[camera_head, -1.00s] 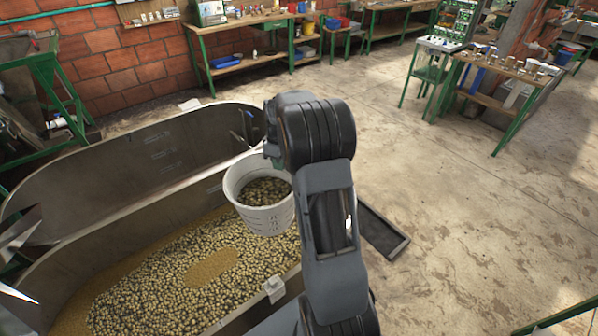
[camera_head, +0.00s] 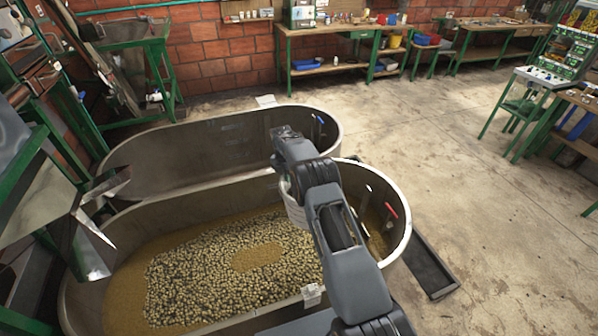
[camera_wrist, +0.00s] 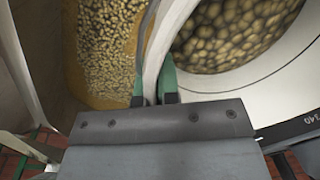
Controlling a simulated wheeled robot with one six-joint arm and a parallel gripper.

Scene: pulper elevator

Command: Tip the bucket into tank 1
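My gripper (camera_wrist: 155,88) is shut on the white rim of the bucket (camera_wrist: 280,75), with one green finger on each side of the wall. In the wrist view the bucket holds yellowish-brown beans or fruits. In the head view the bucket (camera_head: 294,208) is mostly hidden behind my arm, above the near tank (camera_head: 398,195). The near tank is a long metal trough with similar pieces spread over its floor and a red mark on its right wall. The far tank (camera_head: 225,140) lies behind it with a blue mark. I cannot read which is tank 1.
A dark flat tray or grate (camera_head: 430,266) lies on the floor right of the near tank. Workbenches (camera_head: 345,42) line the brick wall. Green-framed metal machinery (camera_head: 40,190) stands close on the left.

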